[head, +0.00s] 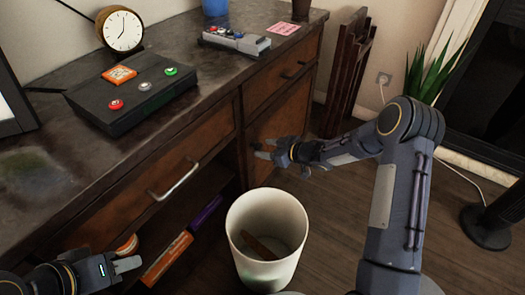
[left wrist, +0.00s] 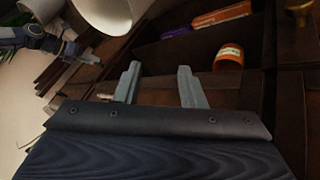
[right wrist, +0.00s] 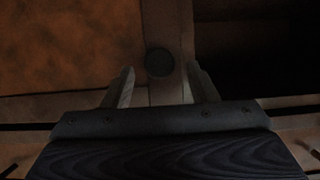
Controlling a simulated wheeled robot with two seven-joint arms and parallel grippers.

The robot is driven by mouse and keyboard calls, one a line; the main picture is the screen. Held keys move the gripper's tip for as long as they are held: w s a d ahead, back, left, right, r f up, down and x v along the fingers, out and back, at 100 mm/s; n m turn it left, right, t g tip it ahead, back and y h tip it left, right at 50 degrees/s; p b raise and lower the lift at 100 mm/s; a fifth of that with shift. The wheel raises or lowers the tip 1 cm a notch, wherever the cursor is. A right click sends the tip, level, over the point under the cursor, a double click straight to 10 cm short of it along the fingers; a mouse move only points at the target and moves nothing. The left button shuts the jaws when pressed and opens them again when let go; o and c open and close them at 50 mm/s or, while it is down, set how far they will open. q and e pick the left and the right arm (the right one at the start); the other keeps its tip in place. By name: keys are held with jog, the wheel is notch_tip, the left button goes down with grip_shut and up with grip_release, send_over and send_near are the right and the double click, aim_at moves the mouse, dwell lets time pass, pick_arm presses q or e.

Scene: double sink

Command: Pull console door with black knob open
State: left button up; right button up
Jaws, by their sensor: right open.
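The console door (head: 288,118) is the brown panel at the right end of the console, under the small drawer, and looks closed. Its panel also shows in the right wrist view (right wrist: 65,45). The round black knob (right wrist: 159,62) sits on the door's frame strip in the right wrist view. My right gripper (right wrist: 162,85) is open, with the knob ahead of and between its fingertips; contact cannot be told. In the head view my right gripper (head: 262,149) is at the door's left edge and hides the knob. My left gripper (left wrist: 158,72) is open and empty, low before the shelf.
A white bin (head: 247,258) stands on the floor below my right gripper. The open shelf holds an orange box (head: 168,257), a purple item (head: 206,212) and an orange jar (left wrist: 229,56). A drawer with a metal handle (head: 175,181) is above it. Floor right of the bin is partly clear.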

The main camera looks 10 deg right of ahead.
jog(key=shift+x, duration=1.05)
jog(key=shift+c, duration=0.3)
grip_shut()
